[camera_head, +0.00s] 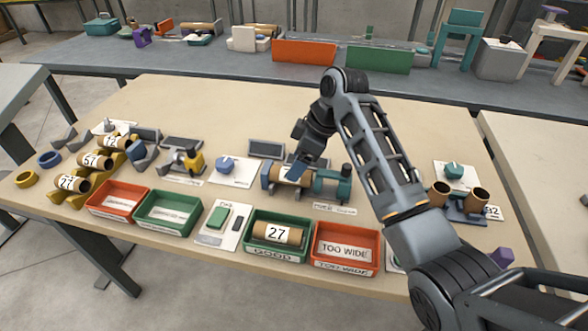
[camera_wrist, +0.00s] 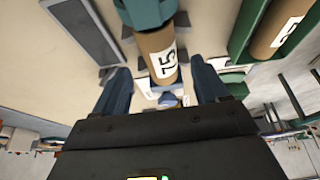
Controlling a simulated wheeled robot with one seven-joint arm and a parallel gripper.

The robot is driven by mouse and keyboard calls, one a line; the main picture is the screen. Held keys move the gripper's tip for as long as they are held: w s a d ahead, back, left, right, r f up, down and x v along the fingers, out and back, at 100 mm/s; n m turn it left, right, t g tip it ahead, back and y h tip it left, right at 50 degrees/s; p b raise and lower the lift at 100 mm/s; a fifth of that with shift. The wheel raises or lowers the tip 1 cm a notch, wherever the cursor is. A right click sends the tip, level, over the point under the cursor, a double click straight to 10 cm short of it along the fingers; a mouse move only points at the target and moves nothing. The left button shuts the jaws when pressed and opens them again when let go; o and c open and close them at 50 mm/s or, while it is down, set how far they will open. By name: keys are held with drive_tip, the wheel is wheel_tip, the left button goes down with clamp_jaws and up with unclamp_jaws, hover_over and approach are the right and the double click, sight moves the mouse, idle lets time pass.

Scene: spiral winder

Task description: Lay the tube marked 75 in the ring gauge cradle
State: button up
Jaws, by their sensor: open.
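The brown cardboard tube marked 75 (camera_wrist: 158,45) lies between my open fingers in the wrist view, its label facing the camera. A teal gauge block (camera_head: 335,184) stands at the cradle's right. The same teal part (camera_wrist: 148,12) shows at the tube's far end in the wrist view; I cannot tell whether the tube enters it. In the wrist view my gripper (camera_wrist: 160,68) has a finger on each side of the tube, with visible gaps.
Several numbered tubes lie on a yellow rack (camera_head: 93,174) at the left. In front, a green bin (camera_head: 277,252) marked GOOD holds a tube marked 27, beside the orange TOO WIDE bin (camera_head: 346,268). Grey displays stand behind the cradle. The table's back is clear.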

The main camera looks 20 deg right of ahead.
drive_tip(key=v, duration=0.8)
drive_tip(key=shift+r, duration=0.3)
idle(0.6)
